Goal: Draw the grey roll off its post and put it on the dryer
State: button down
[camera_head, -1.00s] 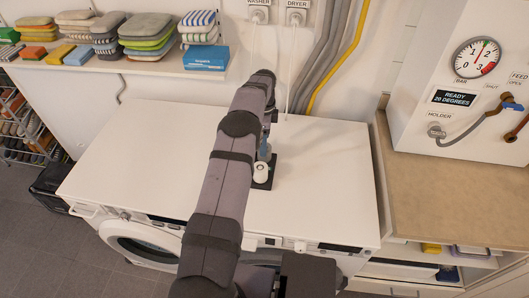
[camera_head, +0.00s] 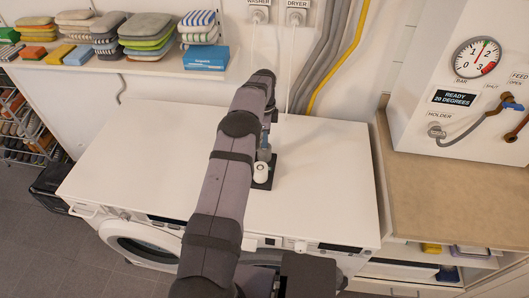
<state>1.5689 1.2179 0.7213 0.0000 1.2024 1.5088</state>
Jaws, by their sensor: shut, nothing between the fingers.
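A small dark stand (camera_head: 262,183) is on the white top over the two machines. A white round piece (camera_head: 261,169) with a dark spot is at its front. A blue-grey upright piece (camera_head: 264,152) shows just behind it, half covered by my arm; I cannot tell whether it is the grey roll. My gripper (camera_head: 267,130) is at the far end of my arm, pointing down over the stand's rear. It is shut and empty, with its fingertips mostly hidden. The dryer, under the right part of the top (camera_head: 325,190), shows only its front edge.
A wall shelf (camera_head: 130,72) with folded cloths and a blue box (camera_head: 206,58) is at the back left. Hoses and a yellow pipe (camera_head: 341,55) run down the wall. A brown counter (camera_head: 430,190) is at the right. The top is clear either side of the stand.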

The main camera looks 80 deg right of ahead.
dwell(0.9)
jog(key=c, duration=1)
grip_release()
jog(key=shift+r, duration=0.1)
jog(key=shift+r+b, duration=1.5)
jog(key=shift+r, duration=2.1)
